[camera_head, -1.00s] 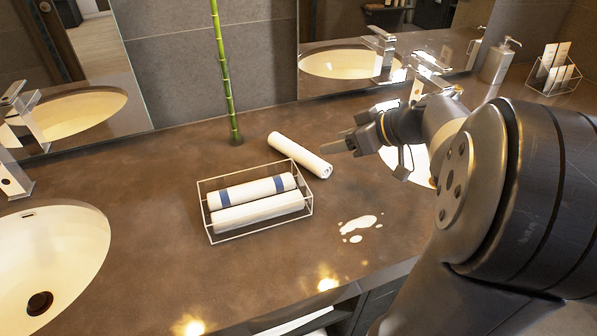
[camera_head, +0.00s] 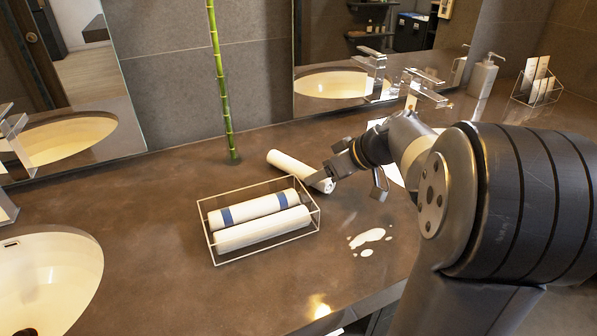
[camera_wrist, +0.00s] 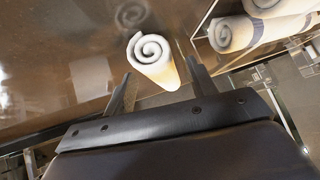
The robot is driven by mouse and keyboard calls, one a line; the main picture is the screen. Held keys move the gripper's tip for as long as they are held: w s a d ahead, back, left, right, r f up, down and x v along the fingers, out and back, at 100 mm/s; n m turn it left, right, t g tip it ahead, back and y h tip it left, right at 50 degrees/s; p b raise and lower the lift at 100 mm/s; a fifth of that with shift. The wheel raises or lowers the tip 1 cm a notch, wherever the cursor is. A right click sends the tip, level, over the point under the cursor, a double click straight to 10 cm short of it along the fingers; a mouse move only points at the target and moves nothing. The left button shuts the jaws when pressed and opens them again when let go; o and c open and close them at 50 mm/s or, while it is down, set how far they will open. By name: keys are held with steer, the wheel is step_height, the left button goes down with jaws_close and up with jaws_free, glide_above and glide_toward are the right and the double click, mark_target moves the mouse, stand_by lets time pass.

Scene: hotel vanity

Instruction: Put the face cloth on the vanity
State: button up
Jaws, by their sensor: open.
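A plain white rolled cloth (camera_head: 290,164) lies loose on the brown vanity top (camera_head: 150,240), behind a clear box (camera_head: 213,247). My gripper (camera_head: 350,182) is at its right end, with one finger overlapping that end in the head view. In the wrist view the roll's spiral end (camera_wrist: 152,50) shows between and just beyond the two open fingers (camera_wrist: 160,68). The jaws are open and hold nothing. The box holds two rolls side by side: one with blue bands (camera_head: 252,208) and a plain white one (camera_head: 262,231).
A white spill (camera_head: 368,236) lies right of the box. A sink (camera_head: 45,275) is at the left; another is partly hidden by my arm. A soap dispenser (camera_head: 482,78) and card holder (camera_head: 538,88) stand back right.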

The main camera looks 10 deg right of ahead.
steer(key=shift+x, duration=0.95)
steer(key=c, duration=0.8)
steer(key=shift+r, duration=0.1)
